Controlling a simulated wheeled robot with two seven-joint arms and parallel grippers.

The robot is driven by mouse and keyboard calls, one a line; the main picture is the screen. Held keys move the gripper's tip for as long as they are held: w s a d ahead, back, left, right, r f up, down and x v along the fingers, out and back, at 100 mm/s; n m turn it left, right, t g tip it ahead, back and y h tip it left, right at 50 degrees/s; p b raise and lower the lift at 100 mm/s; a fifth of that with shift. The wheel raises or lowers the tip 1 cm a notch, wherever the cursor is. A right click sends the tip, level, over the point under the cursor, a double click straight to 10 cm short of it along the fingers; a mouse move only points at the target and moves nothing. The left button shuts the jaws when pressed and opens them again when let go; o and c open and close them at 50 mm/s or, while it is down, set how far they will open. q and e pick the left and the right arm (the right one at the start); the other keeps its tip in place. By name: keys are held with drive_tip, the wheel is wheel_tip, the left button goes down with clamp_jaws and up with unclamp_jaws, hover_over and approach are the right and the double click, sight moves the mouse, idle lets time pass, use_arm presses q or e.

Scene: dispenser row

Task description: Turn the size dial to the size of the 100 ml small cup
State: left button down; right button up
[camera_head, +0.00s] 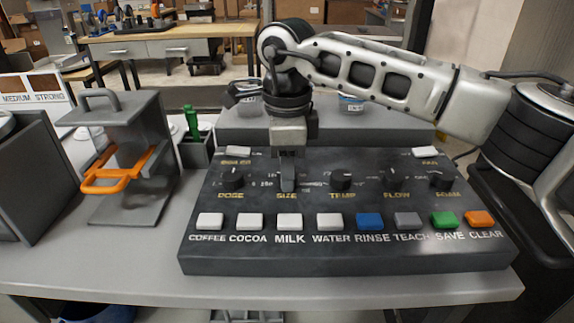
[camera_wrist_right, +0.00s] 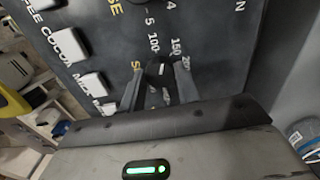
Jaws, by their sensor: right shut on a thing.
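The size dial (camera_wrist_right: 156,70) is a dark knob on the dark control panel (camera_head: 340,262), above the gold word SIZE. Marks including 100, 150 and 200 show around the dial there. I cannot tell which mark the dial points at. I cannot make out which cup is the 100 ml one. My left gripper is not in view.
The dose (camera_head: 232,178), temp (camera_head: 341,180) and flow (camera_head: 392,176) dials flank the size dial. Buttons line the panel's front. Clear containers, one with blue (camera_head: 352,103), stand behind on a grey block. A grey stand with an orange handle (camera_head: 118,172) is at left.

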drive_tip(key=n, duration=0.3)
drive_tip(key=shift+r, duration=0.1)
drive_tip(key=shift+n, duration=0.5)
drive_tip(key=o, duration=1)
